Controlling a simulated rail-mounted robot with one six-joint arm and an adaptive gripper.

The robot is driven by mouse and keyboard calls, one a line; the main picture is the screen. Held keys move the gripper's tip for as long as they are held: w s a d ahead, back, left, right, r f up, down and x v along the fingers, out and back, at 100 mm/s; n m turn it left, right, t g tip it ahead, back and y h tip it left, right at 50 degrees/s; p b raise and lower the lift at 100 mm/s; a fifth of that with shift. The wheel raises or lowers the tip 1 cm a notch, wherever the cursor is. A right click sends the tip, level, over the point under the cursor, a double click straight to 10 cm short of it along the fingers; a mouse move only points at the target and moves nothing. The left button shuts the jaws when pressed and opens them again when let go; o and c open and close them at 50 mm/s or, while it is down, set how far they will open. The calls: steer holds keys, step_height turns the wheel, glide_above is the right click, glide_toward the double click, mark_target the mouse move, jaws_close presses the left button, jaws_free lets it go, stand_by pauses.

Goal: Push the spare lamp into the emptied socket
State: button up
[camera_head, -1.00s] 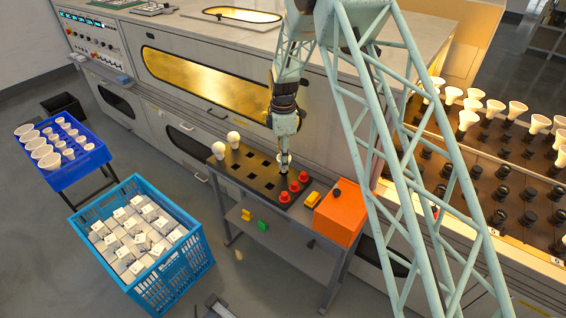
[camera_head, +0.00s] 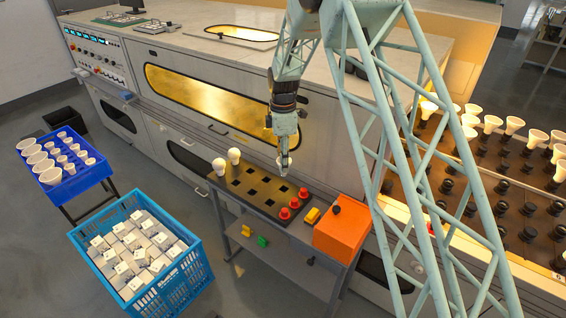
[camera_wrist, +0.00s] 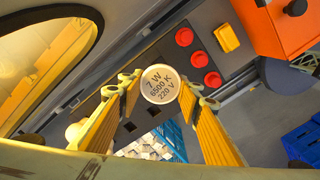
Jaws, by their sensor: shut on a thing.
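My gripper (camera_head: 284,163) is shut on a white lamp, with a finger on each side of it. In the wrist view the lamp's round face (camera_wrist: 160,84) reads 7 W, 6500 K, 220 V. In the head view the lamp is mostly hidden by the fingers, above the black tray (camera_head: 240,196) on the cart. Rows of black sockets (camera_head: 529,189) stand on the panel at the right; several sockets are bare, others hold white lamps (camera_head: 513,126). I cannot tell which is the emptied socket.
Two white lamps (camera_head: 234,155) stand at the tray's left end, red caps (camera_head: 284,214) at its right. An orange box (camera_head: 341,229) stands beside it. A blue crate (camera_head: 201,285), a blue bin of lamps (camera_head: 85,183) and a large oven (camera_head: 160,120) surround the cart.

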steer(key=shift+d, duration=0.1)
stand_by(0.3)
steer(key=s+d+r+m, duration=0.2)
steer(key=s+d+m, duration=0.5)
steer(key=d+m, duration=0.3)
steer(key=s+d+r+m, duration=0.3)
steer(key=s+d+m, duration=0.4)
steer(key=d, duration=0.8)
steer(key=m, duration=0.3)
steer(key=shift+d, duration=0.15)
